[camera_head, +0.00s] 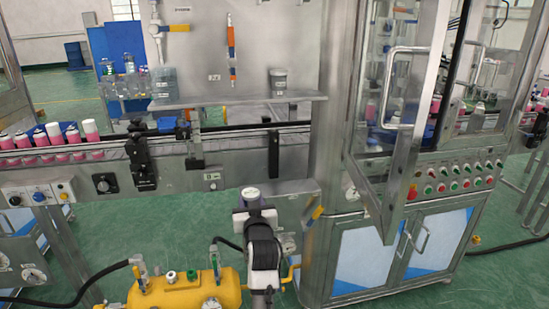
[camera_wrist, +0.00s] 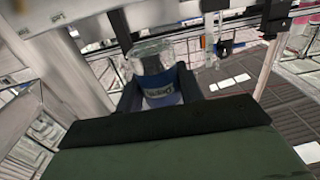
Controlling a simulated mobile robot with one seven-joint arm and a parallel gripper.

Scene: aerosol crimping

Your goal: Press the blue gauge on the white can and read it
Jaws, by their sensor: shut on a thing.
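My gripper (camera_head: 255,212) is in the lower middle of the head view, in front of the conveyor. It is shut on a small round-topped thing (camera_head: 250,193). In the wrist view, my gripper (camera_wrist: 161,90) has its dark fingers either side of this thing, which shows a blue body, a pale lettered band and a clear grey top. It looks like the blue gauge, but I cannot read its face. Several pink cans with white tops (camera_head: 57,136) stand in a row on the conveyor at the far left. I cannot pick out the white can.
The conveyor (camera_head: 220,146) runs across behind my gripper, with black clamps (camera_head: 139,160) on its front rail. A shelf (camera_head: 235,99) is above it. A steel-framed glass door (camera_head: 400,110) stands open at right. A yellow tank (camera_head: 185,291) is at the lower left.

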